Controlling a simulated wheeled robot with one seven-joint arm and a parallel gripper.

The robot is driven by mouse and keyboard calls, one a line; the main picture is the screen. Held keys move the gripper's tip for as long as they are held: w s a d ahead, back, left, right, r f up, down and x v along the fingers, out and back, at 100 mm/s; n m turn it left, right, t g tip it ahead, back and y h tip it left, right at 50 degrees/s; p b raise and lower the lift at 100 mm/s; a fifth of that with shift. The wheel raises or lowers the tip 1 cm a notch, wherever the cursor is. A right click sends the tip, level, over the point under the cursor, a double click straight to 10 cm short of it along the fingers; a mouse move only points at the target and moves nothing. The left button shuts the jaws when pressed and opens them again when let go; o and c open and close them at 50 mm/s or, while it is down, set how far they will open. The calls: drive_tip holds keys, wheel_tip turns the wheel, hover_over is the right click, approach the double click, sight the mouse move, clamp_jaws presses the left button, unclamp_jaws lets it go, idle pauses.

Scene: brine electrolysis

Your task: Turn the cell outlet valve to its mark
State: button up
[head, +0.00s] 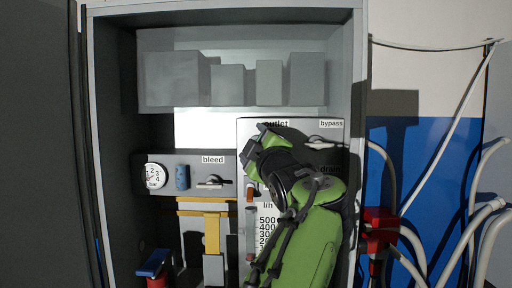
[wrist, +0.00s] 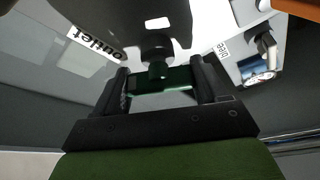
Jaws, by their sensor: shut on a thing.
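The outlet valve's dark green handle (wrist: 165,84) lies between the two black fingers of my gripper (wrist: 160,90) in the wrist view. The fingers are shut on it, one on each side. Its dark round stem (wrist: 157,47) rises behind it. I cannot make out the mark in either view.
A bleed valve (head: 211,182) and a round gauge (head: 155,175) sit on the left panel. A bypass valve (head: 320,143) is close right of my arm. A flow scale (head: 265,227) is partly hidden. Cabinet walls close in on both sides; hoses hang outside at right.

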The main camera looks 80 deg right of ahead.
drive_tip(key=n+y+p, duration=0.1)
drive_tip(key=n, duration=0.3)
drive_tip(key=shift+y+p, duration=0.4)
drive_tip(key=shift+n+y+p, duration=0.3)
drive_tip(key=shift+n+p, duration=0.05)
drive_tip(key=shift+n, duration=0.65)
drive_tip(key=shift+f+g, duration=0.15)
drive_tip(key=shift+g, duration=0.15)
drive_tip(key=o, duration=1.1)
drive_tip(key=shift+w, duration=0.1)
drive_tip(key=shift+c, duration=0.2)
drive_tip(key=p+v, duration=0.4)
drive_tip(key=v, duration=1.2)
drive_tip(key=shift+d, duration=0.1)
